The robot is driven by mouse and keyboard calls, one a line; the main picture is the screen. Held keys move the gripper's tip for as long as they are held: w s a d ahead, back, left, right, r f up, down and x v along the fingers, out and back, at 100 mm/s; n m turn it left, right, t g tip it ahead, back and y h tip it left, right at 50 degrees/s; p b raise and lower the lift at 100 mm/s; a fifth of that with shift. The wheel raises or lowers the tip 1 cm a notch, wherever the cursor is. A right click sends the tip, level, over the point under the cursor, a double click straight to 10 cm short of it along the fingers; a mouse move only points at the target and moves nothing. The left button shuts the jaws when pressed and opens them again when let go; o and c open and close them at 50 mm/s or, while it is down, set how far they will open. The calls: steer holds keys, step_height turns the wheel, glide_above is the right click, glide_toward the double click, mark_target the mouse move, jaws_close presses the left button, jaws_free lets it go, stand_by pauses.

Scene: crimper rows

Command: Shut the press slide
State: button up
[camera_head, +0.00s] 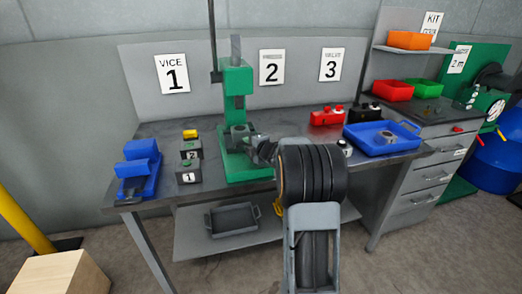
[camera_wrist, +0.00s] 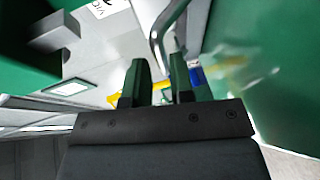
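The green press (camera_head: 237,88) stands on the bench, with a grey bar rising from its top and a grey block low at its front. My gripper (camera_head: 258,148) is at the front of the press, partly hidden by my own arm. A bent metal bar (camera_wrist: 158,40) rises just beyond the fingertips; contact cannot be told. Large green surfaces fill the wrist view's left and right. I cannot make out which part is the slide.
A blue vice (camera_head: 139,170) and two numbered dark blocks (camera_head: 189,172) stand left of the press. A blue tray (camera_head: 366,145) and a red box (camera_head: 326,117) are at the right. A dark tray (camera_head: 232,219) lies on the lower shelf.

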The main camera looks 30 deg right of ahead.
steer(key=s+d+r, duration=0.1)
steer(key=s+r, duration=0.1)
steer(key=s, duration=0.8)
steer(key=shift+s+d, duration=0.1)
steer(key=d+f+m+g+h, duration=0.1)
steer(key=m, duration=0.1)
steer(key=s+d+f+m+g+h, duration=0.1)
steer(key=d+m+h, duration=0.1)
steer(key=d+f+m+h, duration=0.1)
steer(key=d+f+m, duration=0.1)
steer(key=shift+s+f+m+g+h, duration=0.1)
steer(key=shift+s+m+g+h, duration=0.2)
steer(key=shift+s+g, duration=0.1)
steer(key=s+a+f+m+g+h+p, duration=0.1)
steer(key=s+a+f+m+g+h, duration=0.2)
steer(key=s+m+g, duration=0.45)
steer(key=s+a+r+m+y+p, duration=0.1)
steer(key=s+a+r+y, duration=0.1)
steer(key=s+a, duration=0.2)
steer(key=s+a+r+m+g+y+p, duration=0.1)
steer(key=s+a, duration=0.3)
steer(key=a, duration=0.7)
steer(key=s+a+r+m+g+y+p, duration=0.1)
steer(key=s+a+r+m+y+p, duration=0.1)
steer(key=s+a, duration=0.3)
steer(key=shift+a+r+y, duration=0.5)
steer(key=shift+a+r, duration=0.35)
steer(key=shift+a, duration=0.65)
